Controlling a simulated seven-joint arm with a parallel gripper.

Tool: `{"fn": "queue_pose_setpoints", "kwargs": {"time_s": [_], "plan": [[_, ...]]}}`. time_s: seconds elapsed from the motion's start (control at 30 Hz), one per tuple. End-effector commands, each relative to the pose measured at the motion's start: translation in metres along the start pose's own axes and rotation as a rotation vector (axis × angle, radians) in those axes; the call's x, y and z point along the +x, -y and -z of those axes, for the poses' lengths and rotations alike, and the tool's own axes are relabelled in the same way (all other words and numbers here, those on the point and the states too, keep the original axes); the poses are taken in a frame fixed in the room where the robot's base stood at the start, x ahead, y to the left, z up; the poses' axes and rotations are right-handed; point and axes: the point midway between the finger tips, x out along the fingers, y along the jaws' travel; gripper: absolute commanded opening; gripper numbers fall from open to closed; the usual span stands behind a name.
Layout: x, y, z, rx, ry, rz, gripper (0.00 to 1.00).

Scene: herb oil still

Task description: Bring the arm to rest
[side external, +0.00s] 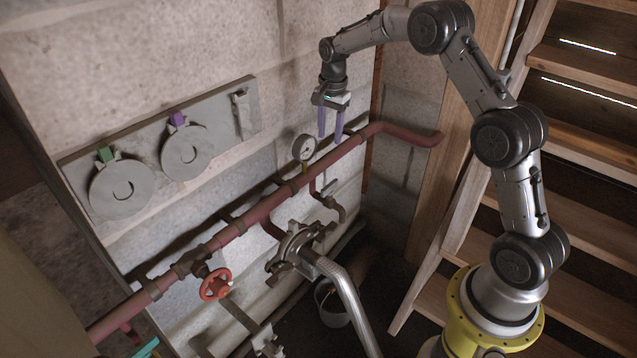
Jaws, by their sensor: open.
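My gripper (330,122) hangs from my raised arm with its purple fingers pointing down. The fingers are apart and nothing is between them. In the picture it is just above the red pipe (262,206) and up and to the right of the round pressure gauge (304,148). I cannot tell how far the fingers are from the pipe or the wall.
A grey wall panel (142,160) holds two round discs, with green and purple tabs above them. A red valve wheel (215,284), a flanged fitting with a silver hose (345,300), and a bucket (331,303) are lower down. Wooden stairs (580,205) rise at right.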

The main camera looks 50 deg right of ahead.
Motion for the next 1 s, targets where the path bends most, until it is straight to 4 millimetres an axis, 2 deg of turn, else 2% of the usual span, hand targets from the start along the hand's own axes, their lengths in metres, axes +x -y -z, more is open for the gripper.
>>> {"fn": "queue_pose_setpoints", "kwargs": {"time_s": [0.03, 0.2, 0.4, 0.5, 0.6, 0.73, 0.9, 1.0], "plan": [[-0.028, -0.006, -0.013, -0.066, -0.012, 0.026, 0.47], [-0.094, -0.041, -0.055, -0.301, -0.047, 0.088, 0.47], [-0.152, -0.098, -0.102, -0.574, -0.1, 0.157, 0.47], [-0.171, -0.132, -0.124, -0.711, -0.132, 0.189, 0.47], [-0.184, -0.168, -0.145, -0.845, -0.166, 0.219, 0.47], [-0.19, -0.215, -0.168, -1.02, -0.217, 0.258, 0.47], [-0.183, -0.272, -0.19, -1.226, -0.285, 0.299, 0.47], [-0.175, -0.294, -0.198, -1.316, -0.318, 0.315, 0.47]]}}
